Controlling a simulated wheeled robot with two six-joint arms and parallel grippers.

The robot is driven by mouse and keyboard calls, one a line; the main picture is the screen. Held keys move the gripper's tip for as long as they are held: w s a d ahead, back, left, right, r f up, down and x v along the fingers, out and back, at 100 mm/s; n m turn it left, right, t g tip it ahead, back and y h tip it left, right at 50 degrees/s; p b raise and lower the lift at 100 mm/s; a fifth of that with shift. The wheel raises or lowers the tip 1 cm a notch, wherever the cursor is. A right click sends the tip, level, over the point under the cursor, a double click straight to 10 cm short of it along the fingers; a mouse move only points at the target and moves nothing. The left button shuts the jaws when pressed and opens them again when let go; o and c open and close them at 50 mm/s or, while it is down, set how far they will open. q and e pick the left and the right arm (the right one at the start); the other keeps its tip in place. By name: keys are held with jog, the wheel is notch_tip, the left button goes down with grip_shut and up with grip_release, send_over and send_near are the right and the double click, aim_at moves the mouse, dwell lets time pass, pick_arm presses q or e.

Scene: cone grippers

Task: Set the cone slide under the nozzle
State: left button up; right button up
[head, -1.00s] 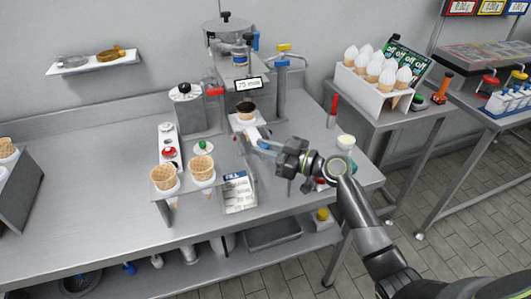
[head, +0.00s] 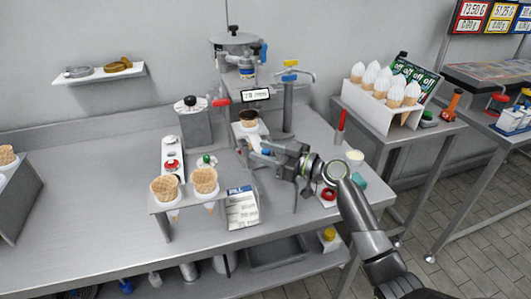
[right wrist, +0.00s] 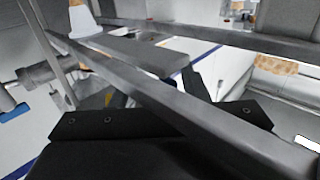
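The cone slide (head: 240,131) is a pale carriage on the machine's front, bearing a dark cone (head: 249,116). It sits below the display and the nozzle (head: 247,72) of the steel dispenser. Whether the cone is exactly under the nozzle cannot be judged from this angle. My right gripper (head: 258,148) is just in front of the slide, its fingers apart. In the right wrist view the dark fingers (right wrist: 155,92) show apart, with a grey metal bar crossing in front of them; contact with the slide is unclear. My left gripper is out of view.
A small rack with two waffle cones (head: 184,184) stands at the front left of the steel table, beside a printed card (head: 242,208). A metal stand with a blue and yellow top (head: 290,70) rises right of the dispenser. Filled cones (head: 385,82) stand farther right.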

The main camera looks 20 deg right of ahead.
jog(key=shift+s, duration=0.15)
jog(key=b+v, duration=0.5)
jog(key=v, duration=1.2)
jog(key=shift+b, duration=0.35)
jog(key=shift+s+d, duration=0.1)
